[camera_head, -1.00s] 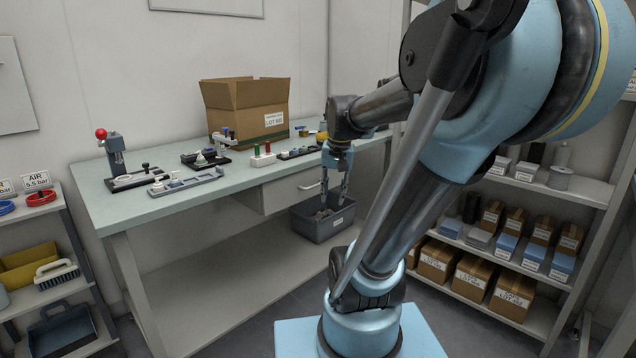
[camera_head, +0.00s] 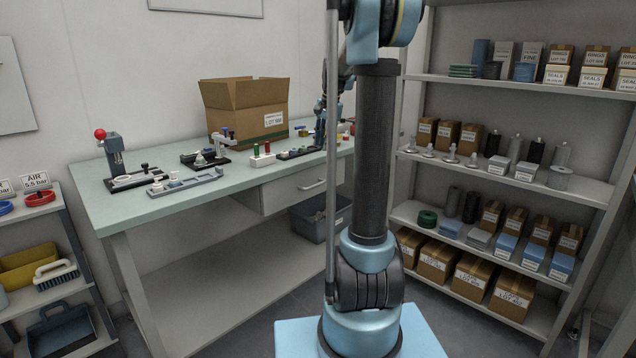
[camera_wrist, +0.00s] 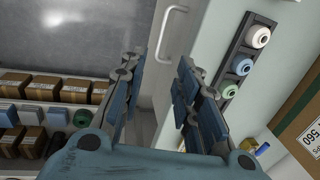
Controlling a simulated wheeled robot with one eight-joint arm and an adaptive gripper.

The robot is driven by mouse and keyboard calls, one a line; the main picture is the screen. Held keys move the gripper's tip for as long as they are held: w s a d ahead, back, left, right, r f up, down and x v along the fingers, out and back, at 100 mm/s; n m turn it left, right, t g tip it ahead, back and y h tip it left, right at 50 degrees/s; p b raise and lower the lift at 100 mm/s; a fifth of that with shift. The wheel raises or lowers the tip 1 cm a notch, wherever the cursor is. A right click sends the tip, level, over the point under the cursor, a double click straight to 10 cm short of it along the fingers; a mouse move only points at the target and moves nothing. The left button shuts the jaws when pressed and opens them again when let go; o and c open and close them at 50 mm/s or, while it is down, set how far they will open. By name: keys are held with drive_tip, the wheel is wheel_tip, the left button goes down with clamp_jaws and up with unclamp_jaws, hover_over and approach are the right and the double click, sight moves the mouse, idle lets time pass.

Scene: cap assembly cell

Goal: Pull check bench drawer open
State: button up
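The check bench drawer (camera_head: 285,194) sits under the right part of the bench top and looks shut, its front in line with the bench. Its pale bar handle (camera_head: 313,185) is in plain view. In the wrist view the handle (camera_wrist: 172,32) shows beyond my fingertips, roughly between them, on the drawer front. My gripper (camera_wrist: 158,75) is open and empty, its two blue-grey fingers apart and not touching the handle. In the head view my gripper (camera_head: 320,115) is near the bench's right end, higher than the handle and partly hidden by my arm.
The bench top (camera_head: 215,192) carries fixtures, a cardboard box (camera_head: 246,108) and a dark cap rack, which lies right of my fingers in the wrist view (camera_wrist: 240,62). A grey bin (camera_head: 318,222) stands below the drawer. A stocked shelf unit (camera_head: 500,182) is at right.

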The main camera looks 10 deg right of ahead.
sight(318, 184)
drive_tip(key=w+f, duration=0.1)
drive_tip(key=f, duration=0.4)
drive_tip(key=w+a+f, duration=0.1)
drive_tip(key=f, duration=0.5)
drive_tip(key=w+a+f, duration=0.1)
drive_tip(key=f, duration=0.5)
drive_tip(key=shift+w+f, duration=0.1)
drive_tip(key=shift+w, duration=0.1)
drive_tip(key=shift+c, duration=0.6)
clamp_jaws()
